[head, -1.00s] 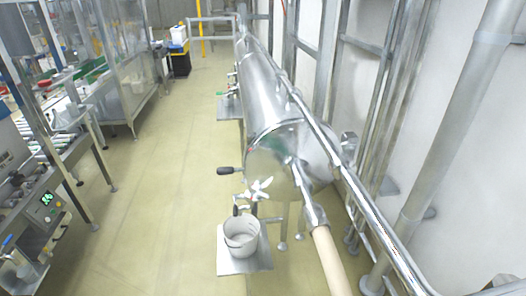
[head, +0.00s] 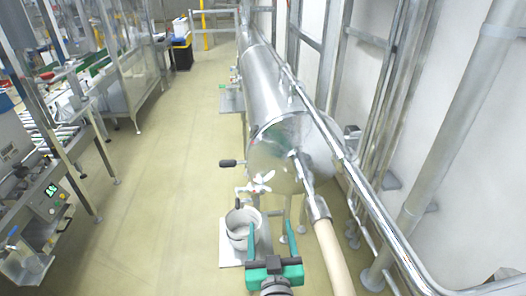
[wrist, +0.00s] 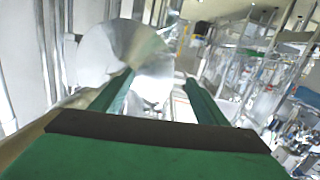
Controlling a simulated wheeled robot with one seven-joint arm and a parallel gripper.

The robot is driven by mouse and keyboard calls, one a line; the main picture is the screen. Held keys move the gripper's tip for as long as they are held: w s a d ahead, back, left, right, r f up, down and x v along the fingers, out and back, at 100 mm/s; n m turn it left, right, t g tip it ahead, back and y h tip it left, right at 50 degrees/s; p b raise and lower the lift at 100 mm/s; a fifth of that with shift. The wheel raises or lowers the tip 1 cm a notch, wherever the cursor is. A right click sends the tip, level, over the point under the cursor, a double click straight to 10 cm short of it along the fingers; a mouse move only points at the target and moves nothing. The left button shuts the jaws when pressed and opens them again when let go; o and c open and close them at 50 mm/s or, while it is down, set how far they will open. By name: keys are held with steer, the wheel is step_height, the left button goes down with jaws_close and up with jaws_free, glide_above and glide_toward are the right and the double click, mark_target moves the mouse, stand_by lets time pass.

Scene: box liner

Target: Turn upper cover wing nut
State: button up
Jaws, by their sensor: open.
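The shiny metal tank's round end cover (head: 272,148) faces me in the head view. A silver winged part (head: 262,182) shows low at that end; it looks like a wing nut, but I cannot tell if it is the upper cover's. My gripper (head: 272,228) has green fingers, open and empty, at the bottom of the head view, in front of and below the winged part, apart from it. In the wrist view, the round end (wrist: 120,52) is tilted beyond my gripper (wrist: 156,78). Small parts between the fingers there are blurred.
A white bucket (head: 238,232) stands on a metal plate left of my gripper. A black-knobbed handle (head: 228,163) sticks out left of the tank. A conveyor machine (head: 45,195) stands left, with clear floor (head: 165,200) between.

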steer(key=y, duration=0.1)
glide_toward(262, 140)
steer(key=w+f+n, duration=0.1)
steer(key=w, duration=0.6)
steer(key=shift+w+a+t, duration=0.2)
steer(key=shift+w+t, duration=0.15)
steer(key=shift+t, duration=0.05)
steer(key=c, duration=1.1)
